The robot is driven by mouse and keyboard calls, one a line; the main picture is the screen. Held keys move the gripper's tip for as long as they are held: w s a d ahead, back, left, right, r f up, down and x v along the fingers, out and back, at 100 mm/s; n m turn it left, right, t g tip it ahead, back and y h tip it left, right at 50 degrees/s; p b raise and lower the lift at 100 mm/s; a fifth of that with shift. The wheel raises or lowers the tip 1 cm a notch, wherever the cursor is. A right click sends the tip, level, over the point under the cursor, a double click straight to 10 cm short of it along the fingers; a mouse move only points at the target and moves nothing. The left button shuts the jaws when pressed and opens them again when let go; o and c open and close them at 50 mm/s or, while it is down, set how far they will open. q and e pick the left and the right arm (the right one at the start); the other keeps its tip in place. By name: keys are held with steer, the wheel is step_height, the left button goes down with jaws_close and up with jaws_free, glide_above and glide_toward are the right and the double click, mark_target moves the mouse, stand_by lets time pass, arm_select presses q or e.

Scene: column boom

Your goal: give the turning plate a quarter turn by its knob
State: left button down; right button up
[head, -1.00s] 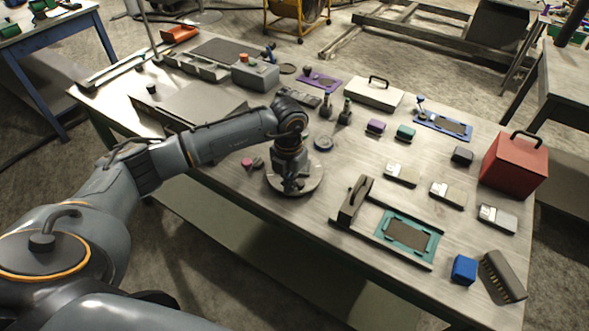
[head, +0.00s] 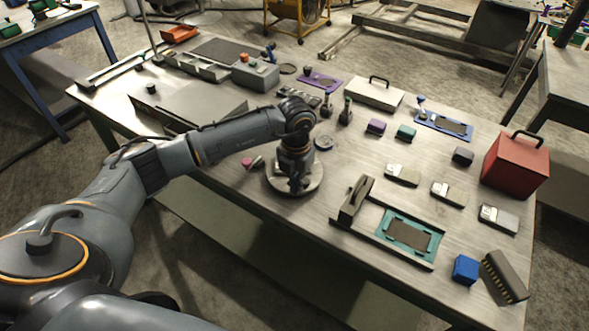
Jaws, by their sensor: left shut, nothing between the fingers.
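The turning plate (head: 313,184) is a round, light grey disc lying on the workbench near its front edge. My left gripper (head: 297,187) points down over the middle of the plate. Its fingers are shut with nothing seen between them. The gripper and wrist cover much of the plate, and I cannot make out the knob. Whether the fingertips touch the plate is too small to tell. My right gripper is not in view.
Right of the plate lies a teal framed panel (head: 381,231) with a dark handled block (head: 355,198) beside it. A small red-pink knob (head: 247,162) sits left of the plate. A red box (head: 514,166) stands far right.

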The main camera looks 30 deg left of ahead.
mark_target(309, 182)
arm_select(q)
steer(key=shift+d+f, duration=0.15)
steer(key=shift+d, duration=0.05)
steer(key=shift+w+d, duration=0.1)
steer(key=shift+w, duration=0.05)
steer(key=shift+w+d, duration=0.25)
steer(key=shift+d, duration=0.05)
steer(key=shift+w+d+b, duration=0.1)
steer(key=shift+b, duration=0.35)
steer(key=shift+w+d, duration=0.2)
steer(key=shift+w, duration=0.05)
steer(key=shift+w+d, duration=0.1)
steer(key=shift+w+d+b, duration=0.2)
steer(key=shift+w+b, duration=0.1)
steer(key=shift+b, duration=0.1)
steer(key=shift+w+d, duration=0.1)
steer(key=shift+w, duration=0.05)
stand_by(0.4)
